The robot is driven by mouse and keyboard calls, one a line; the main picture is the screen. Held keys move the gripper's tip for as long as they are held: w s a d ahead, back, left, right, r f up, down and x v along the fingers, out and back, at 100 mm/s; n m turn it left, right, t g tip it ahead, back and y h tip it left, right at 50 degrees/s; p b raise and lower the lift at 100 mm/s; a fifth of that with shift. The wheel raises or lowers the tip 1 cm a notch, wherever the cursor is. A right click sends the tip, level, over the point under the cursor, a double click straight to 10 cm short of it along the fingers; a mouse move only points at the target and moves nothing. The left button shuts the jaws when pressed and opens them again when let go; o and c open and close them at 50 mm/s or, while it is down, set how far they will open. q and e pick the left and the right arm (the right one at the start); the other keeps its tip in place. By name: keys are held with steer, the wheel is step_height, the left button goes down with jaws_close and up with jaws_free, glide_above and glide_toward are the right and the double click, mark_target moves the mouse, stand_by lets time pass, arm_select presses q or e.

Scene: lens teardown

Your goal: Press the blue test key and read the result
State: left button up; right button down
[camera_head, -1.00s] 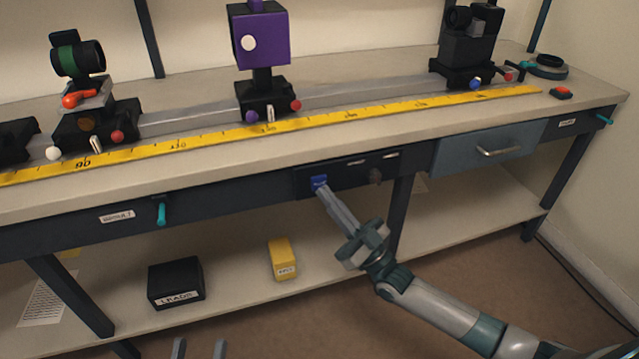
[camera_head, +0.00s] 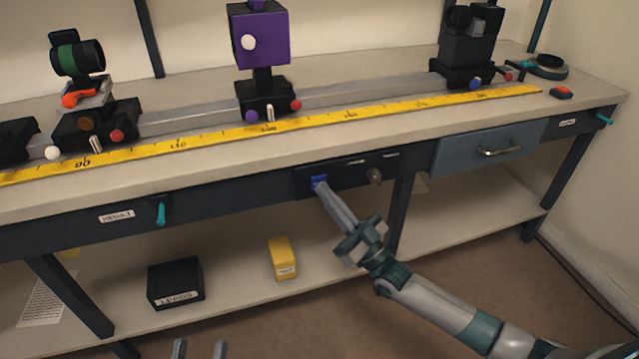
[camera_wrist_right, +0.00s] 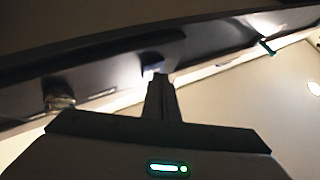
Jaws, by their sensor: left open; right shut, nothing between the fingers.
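The blue test key (camera_head: 319,181) is on the dark panel (camera_head: 345,172) under the bench's front edge. In the right wrist view the key (camera_wrist_right: 153,69) shows partly, just beyond the fingertips. My right gripper (camera_head: 322,188) is shut and empty, its fingertips at the key. They look to be touching it, but I cannot tell whether it is pressed in. In the right wrist view the shut fingers (camera_wrist_right: 158,82) hide part of the key. My left gripper (camera_head: 199,350) is open and empty, low at the bottom edge. A RESULT label (camera_head: 117,216) is on the bench front.
A dark knob (camera_head: 375,176) is right of the key. A teal handle (camera_head: 161,213) is beside the label. A blue-grey drawer (camera_head: 490,150) is farther right. A black box (camera_head: 175,284) and yellow box (camera_head: 283,258) stand on the lower shelf. Optics mounts and a yellow ruler (camera_head: 350,114) are on top.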

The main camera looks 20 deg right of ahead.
steer(key=shift+w, duration=0.3)
steer(key=shift+s, duration=0.15)
stand_by(0.5)
steer(key=shift+s+p, duration=0.45)
steer(key=shift+s, duration=0.25)
steer(key=s+p, duration=0.2)
steer(key=s, duration=0.3)
steer(key=shift+a, duration=0.1)
stand_by(0.3)
stand_by(0.6)
